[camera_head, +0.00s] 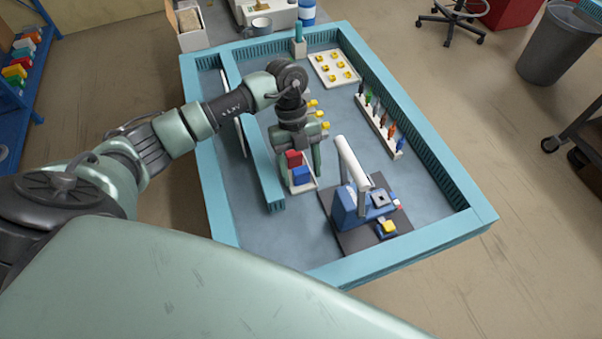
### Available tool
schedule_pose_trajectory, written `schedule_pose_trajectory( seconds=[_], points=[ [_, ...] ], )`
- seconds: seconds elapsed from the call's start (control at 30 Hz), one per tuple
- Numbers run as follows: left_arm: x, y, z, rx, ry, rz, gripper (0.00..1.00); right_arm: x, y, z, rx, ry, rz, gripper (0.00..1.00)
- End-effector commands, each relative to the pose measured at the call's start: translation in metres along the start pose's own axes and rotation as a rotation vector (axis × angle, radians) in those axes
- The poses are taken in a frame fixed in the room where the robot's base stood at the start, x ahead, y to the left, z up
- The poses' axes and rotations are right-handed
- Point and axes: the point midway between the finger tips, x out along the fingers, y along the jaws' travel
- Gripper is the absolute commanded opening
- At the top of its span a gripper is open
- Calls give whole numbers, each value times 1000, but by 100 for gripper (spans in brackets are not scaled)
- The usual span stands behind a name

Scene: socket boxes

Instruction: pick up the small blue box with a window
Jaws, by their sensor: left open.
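A small blue box (302,175) sits in a small white tray (304,188) near the middle of the work area, beside a red box (293,158). I cannot make out a window on the blue box at this size. My left gripper (301,169) points down over the tray. Its fingers are open, one on each side of the boxes, and it seems to hold nothing. Whether a finger touches the blue box cannot be told. My right gripper does not show.
A teal rim (459,189) and a teal divider (264,172) bound the area. A blue device with a white arm (353,163) stands on a dark plate (355,241) to the right. A rack of coloured tools (378,130) and a tray of yellow pieces (334,69) lie farther back.

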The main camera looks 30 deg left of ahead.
Motion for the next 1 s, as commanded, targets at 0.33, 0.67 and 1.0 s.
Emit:
schedule_pose_trajectory(
  seconds=[0.33, 0.67, 1.0],
  points=[
    [0, 0, 0, 0, 0, 0, 0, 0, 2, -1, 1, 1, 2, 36],
    [-8, 0, -2, 1, -1, -1, 0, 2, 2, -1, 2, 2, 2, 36],
    [-69, -2, -27, 4, -5, -7, 0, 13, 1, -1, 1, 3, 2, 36]
  ],
)
